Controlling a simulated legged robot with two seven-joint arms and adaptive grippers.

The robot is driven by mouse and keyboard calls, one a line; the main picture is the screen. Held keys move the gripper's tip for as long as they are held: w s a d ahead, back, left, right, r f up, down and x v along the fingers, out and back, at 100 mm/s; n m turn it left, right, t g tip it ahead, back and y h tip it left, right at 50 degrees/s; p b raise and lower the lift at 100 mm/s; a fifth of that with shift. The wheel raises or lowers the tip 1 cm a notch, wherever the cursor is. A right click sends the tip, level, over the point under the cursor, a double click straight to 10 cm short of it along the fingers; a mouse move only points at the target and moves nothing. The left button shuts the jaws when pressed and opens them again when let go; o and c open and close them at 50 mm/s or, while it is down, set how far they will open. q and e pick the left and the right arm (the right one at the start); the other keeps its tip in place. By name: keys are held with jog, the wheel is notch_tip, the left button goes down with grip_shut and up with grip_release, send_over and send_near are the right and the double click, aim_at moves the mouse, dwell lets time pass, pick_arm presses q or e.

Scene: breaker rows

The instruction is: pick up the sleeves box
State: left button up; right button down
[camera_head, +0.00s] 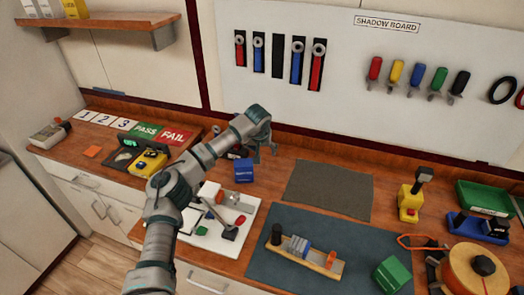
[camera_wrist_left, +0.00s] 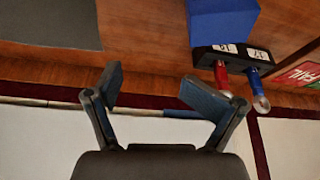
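A small blue box (camera_head: 244,172) with a pale label stands on the wooden counter, just behind the white tool tray; the label is too small to read, but it may be the sleeves box. A blue box also shows at the top of the left wrist view (camera_wrist_left: 222,20). My left gripper (camera_head: 266,148) is above the counter, behind and slightly right of the box, not touching it. In the left wrist view its two fingers (camera_wrist_left: 155,92) are spread apart with nothing between them. My right gripper is not in view.
A black holder (camera_wrist_left: 232,60) with red and blue handles stands close to the blue box. A white tray (camera_head: 225,245) with tools lies in front. A grey mat (camera_head: 328,190) to the right is bare. A green box (camera_head: 392,275) sits at the front right.

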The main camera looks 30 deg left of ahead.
pick_arm(q)
jog(key=shift+d, duration=0.1)
jog(key=v, duration=1.1)
jog(key=o, duration=0.4)
jog(key=shift+s+r, duration=0.15)
jog(key=shift+r, duration=0.05)
jog(key=n+p, duration=0.3)
jog(key=p, duration=0.2)
send_near(243, 164)
jog(key=shift+y, duration=0.4)
jog(key=b+x, duration=0.1)
jog(key=x, duration=0.5)
jog(key=shift+d+f, duration=0.15)
jog(key=shift+f, duration=0.1)
jog(key=x, duration=0.5)
jog(key=shift+w+d+f, duration=0.1)
jog(key=shift+w+f, duration=0.25)
jog(key=shift+f, duration=0.1)
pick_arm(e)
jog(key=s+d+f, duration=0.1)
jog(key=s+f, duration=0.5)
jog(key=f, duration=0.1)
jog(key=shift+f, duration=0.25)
